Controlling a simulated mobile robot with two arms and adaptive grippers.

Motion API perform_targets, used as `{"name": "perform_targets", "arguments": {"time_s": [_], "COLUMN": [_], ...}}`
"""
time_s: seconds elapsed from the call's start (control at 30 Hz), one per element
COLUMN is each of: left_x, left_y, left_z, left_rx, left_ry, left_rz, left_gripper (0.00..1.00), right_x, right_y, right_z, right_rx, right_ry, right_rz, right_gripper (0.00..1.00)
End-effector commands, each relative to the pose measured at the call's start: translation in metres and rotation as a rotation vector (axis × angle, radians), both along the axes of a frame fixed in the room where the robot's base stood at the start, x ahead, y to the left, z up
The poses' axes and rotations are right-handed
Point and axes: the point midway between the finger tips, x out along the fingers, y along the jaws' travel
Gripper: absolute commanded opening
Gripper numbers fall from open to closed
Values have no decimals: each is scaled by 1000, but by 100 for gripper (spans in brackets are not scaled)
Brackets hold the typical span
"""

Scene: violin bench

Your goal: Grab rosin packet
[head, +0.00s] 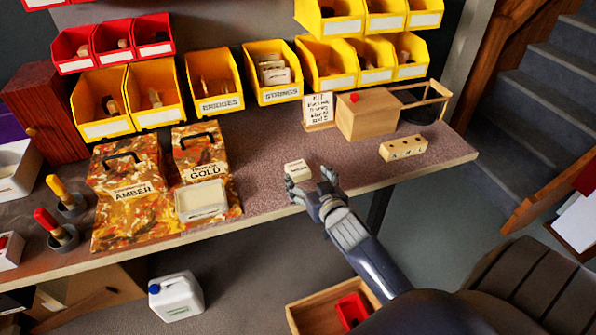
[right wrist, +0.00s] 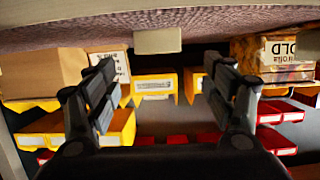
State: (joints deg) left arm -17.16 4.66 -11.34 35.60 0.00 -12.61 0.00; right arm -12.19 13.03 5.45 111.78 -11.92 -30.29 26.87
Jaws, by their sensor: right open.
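The rosin packet, a small cream block with a dark label (head: 297,170), sits on the bench near its front edge in the head view. My right gripper (head: 312,195) is open at the bench edge, just in front of the packet. In the right wrist view, which is upside down, the packet (right wrist: 158,40) shows beyond the gap between the two spread fingers (right wrist: 163,80). The fingers hold nothing. I cannot tell whether a finger touches the packet. My left gripper is not in view.
A wooden box (head: 368,113), sign (head: 318,111) and holed block (head: 407,147) are to the right. Yellow bins (head: 272,72) line the back.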

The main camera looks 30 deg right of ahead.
Motion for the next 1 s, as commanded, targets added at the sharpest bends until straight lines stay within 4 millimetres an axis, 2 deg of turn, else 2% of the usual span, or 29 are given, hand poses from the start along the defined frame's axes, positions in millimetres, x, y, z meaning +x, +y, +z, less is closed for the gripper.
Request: {"name": "perform_targets", "arguments": {"time_s": [0.1,0.37,0.7,1.0], "left_x": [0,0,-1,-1], "left_y": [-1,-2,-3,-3], "left_z": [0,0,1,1], "left_rx": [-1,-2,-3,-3], "left_ry": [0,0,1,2], "left_rz": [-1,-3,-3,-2], "left_gripper": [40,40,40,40], "right_x": [13,27,62,64], "right_y": [-3,-7,-15,-16], "right_z": [-4,-10,-24,-25], "right_rx": [0,-1,0,0], "right_ry": [0,3,2,3], "right_rz": [0,0,1,1], "right_gripper": [76,76,76,76]}}
